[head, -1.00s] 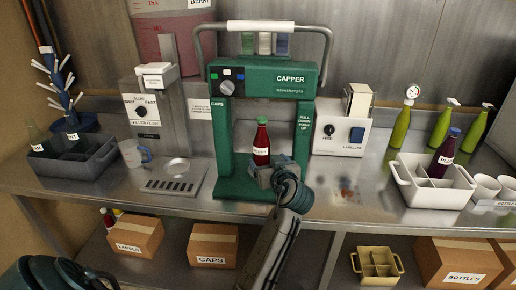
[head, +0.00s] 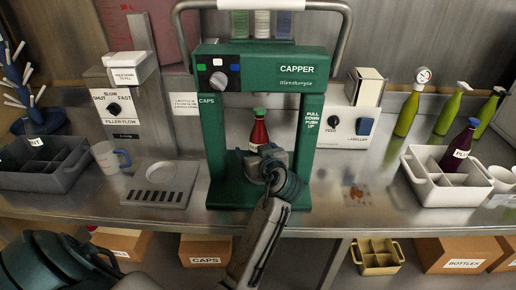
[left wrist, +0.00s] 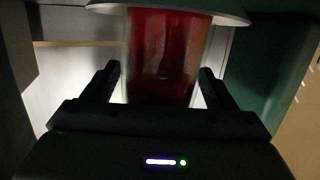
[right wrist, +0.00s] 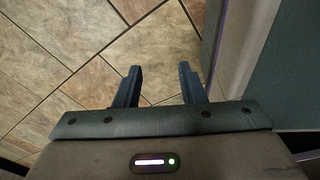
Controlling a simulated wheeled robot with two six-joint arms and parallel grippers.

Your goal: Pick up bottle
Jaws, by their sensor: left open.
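A red bottle (head: 258,132) with a green top and a white label stands upright inside the green capper (head: 214,150). My left gripper (head: 271,160) is in front of its lower part in the head view. In the left wrist view the red bottle (left wrist: 165,50) is between the two fingers of my left gripper (left wrist: 160,72). The fingers are apart, with gaps beside the glass. The bottle's base is hidden. My right gripper (right wrist: 159,72) is empty and open above the tiled floor, out of the head view.
A grey crate (head: 65,180), a mug (head: 107,158) and the filler (head: 125,110) stand left of the capper. The labeller (head: 345,130), green bottles (head: 407,115) and a white crate (head: 440,192) with a dark bottle (head: 460,148) stand right. Capper posts flank the red bottle closely.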

